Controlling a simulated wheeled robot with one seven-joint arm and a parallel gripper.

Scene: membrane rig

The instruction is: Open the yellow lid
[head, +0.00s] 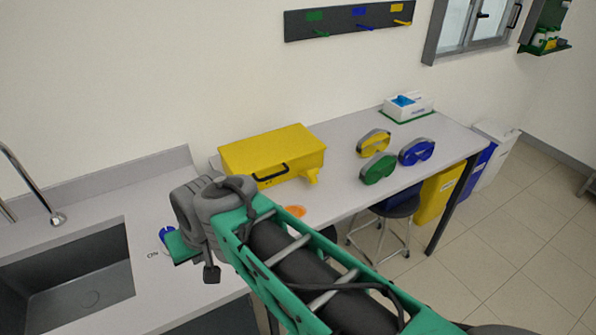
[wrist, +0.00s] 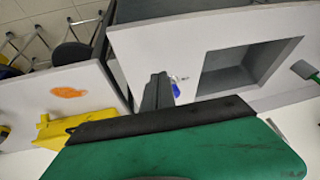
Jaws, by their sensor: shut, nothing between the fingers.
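The yellow lid (head: 272,146) tops a yellow box on the grey table and looks closed. A black handle (head: 270,173) is on the box's front, and a yellow spout-like part (head: 312,176) sticks out at its right. In the wrist view part of the yellow box (wrist: 47,131) shows at the left, partly hidden by my green wrist housing. My gripper (wrist: 160,80) is shut and empty, over the counter side and apart from the box. In the head view my arm stands in front of the box, and my fingers cannot be made out.
A blue knob (head: 165,236) by an "ON" label sits on the counter near my wrist. A sink (head: 70,285) is at the left. An orange patch (head: 295,211) lies before the box. Green goggles (head: 378,168), blue goggles (head: 416,151) and yellow goggles (head: 374,143) lie to its right.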

